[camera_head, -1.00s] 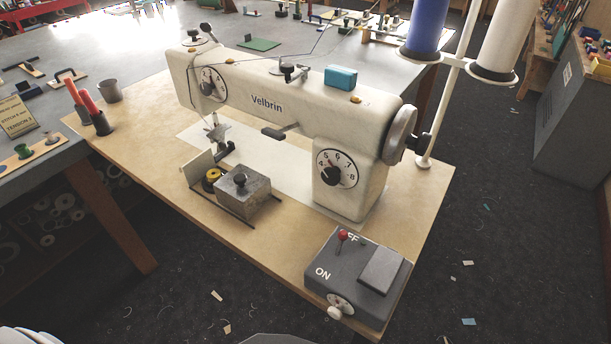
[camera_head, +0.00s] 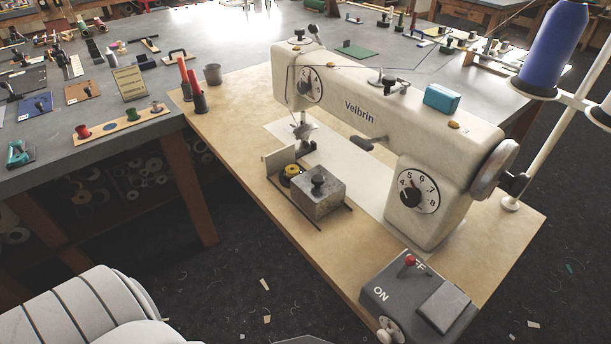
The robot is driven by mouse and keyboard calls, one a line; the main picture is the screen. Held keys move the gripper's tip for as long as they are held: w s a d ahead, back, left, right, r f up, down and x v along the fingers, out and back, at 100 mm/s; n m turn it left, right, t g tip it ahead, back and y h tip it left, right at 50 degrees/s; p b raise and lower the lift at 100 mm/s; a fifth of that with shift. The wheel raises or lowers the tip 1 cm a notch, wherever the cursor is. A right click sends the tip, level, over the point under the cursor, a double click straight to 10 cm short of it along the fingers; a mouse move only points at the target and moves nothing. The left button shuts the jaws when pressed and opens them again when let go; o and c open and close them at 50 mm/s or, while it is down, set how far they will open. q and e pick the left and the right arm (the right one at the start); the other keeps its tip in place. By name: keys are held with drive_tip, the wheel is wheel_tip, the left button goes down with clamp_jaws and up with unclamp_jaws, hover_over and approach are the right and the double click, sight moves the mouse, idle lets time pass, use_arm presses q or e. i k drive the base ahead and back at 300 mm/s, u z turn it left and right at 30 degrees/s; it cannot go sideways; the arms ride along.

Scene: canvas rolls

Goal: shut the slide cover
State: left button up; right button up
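The slide cover (camera_head: 318,197) is a grey metal block with a black knob on top. It sits on two dark rails (camera_head: 300,212) on the wooden board, in front of the white sewing machine (camera_head: 375,115). A yellow bobbin (camera_head: 291,171) shows uncovered just left of the block, beside an upright pale plate (camera_head: 279,158). A gap lies between block and plate. Neither gripper shows; a white ribbed part of my own body is at the lower left.
A grey control box (camera_head: 420,300) with a red-tipped lever stands at the board's front right corner. Red cones (camera_head: 193,85) and a grey cup (camera_head: 212,74) stand at the back left. A thread stand with a blue spool (camera_head: 552,50) rises at the right. The board around the rails is clear.

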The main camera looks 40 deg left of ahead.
sight(318, 192)
drive_tip(key=u, duration=1.15)
drive_tip(key=k, duration=0.9)
drive_tip(key=z, duration=1.15)
drive_tip(key=i, duration=0.5)
